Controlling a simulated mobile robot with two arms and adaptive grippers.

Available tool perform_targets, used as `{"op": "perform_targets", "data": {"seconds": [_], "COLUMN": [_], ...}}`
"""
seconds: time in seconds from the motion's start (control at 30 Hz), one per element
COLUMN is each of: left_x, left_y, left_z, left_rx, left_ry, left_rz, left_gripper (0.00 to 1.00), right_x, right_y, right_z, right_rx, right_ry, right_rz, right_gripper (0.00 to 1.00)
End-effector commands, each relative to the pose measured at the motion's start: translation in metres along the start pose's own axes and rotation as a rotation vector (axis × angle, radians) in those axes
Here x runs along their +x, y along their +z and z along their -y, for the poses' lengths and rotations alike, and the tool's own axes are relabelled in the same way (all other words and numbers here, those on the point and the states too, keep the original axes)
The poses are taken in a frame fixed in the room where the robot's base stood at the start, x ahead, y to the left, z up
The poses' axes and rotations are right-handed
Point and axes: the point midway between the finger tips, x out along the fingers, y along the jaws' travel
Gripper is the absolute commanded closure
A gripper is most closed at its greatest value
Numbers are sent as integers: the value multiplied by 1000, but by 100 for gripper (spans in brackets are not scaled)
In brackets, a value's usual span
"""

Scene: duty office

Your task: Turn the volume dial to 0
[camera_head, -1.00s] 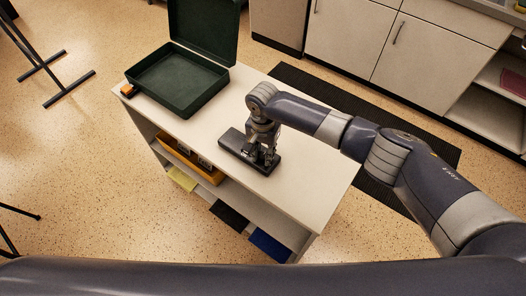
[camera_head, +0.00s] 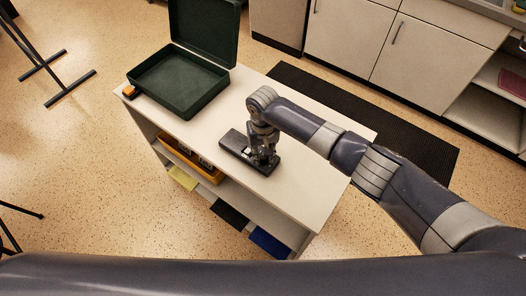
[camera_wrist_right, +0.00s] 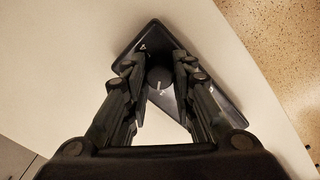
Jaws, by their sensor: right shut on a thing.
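A flat black device (camera_head: 234,143) lies on the white table top. In the right wrist view the device (camera_wrist_right: 150,38) carries a round dark volume dial (camera_wrist_right: 158,77) with a light pointer mark. My right gripper (camera_head: 262,160) comes down from above onto the device. In the right wrist view its two fingers (camera_wrist_right: 158,72) are closed in on both sides of the dial and grip it. The numbers around the dial are too small to read. My left gripper does not show.
An open dark green case (camera_head: 180,82) stands at the table's far left, beside a small orange item (camera_head: 129,91). The white table (camera_head: 310,170) is bare right of the device. A yellow bin (camera_head: 207,171) sits on the shelf below. Cabinets (camera_head: 345,35) stand behind a black floor mat (camera_head: 425,150).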

Motion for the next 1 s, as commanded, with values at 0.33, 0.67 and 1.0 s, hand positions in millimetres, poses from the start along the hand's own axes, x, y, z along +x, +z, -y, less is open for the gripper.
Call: {"op": "perform_targets", "data": {"seconds": [0.33,0.67,1.0], "left_x": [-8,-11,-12], "left_y": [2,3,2], "left_z": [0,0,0], "left_rx": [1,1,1], "left_ry": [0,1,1], "left_rz": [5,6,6], "left_gripper": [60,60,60], "right_x": [-2,-2,-1], "right_y": [0,-1,-1], "right_z": [1,1,1], "right_rx": [-329,-644,-925], "right_ry": [-2,-1,0], "right_rz": [-2,-4,-5], "right_gripper": [100,100,100]}}
